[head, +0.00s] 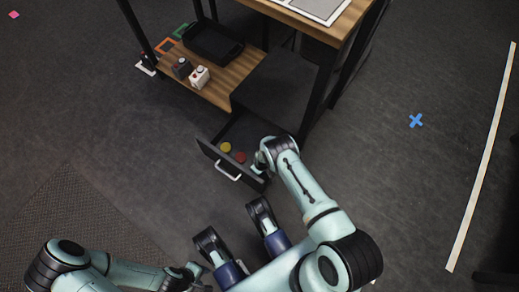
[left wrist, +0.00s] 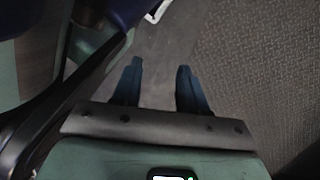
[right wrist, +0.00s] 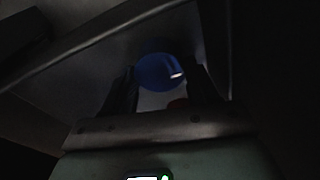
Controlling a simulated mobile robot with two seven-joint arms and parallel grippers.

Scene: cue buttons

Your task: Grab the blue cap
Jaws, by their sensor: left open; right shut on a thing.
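The blue cap (right wrist: 157,72) sits between the two fingers of my right gripper (right wrist: 163,76), which is shut on it, in the dark right wrist view. In the head view my right gripper (head: 260,160) is at the right end of the open drawer (head: 207,149), and the blue cap cannot be made out there. A yellow cap (head: 225,147) and a red cap (head: 240,157) lie inside the drawer. My left gripper (head: 198,276) is open and empty low over the floor, away from the drawer; its parted fingers show in the left wrist view (left wrist: 160,68).
The drawer's front has a pale handle (head: 228,171). The wooden shelf (head: 213,93) holds a black tray (head: 213,42), a dark button box (head: 182,68) and a white button box (head: 200,77). A blue cross (head: 416,121) marks open floor at right.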

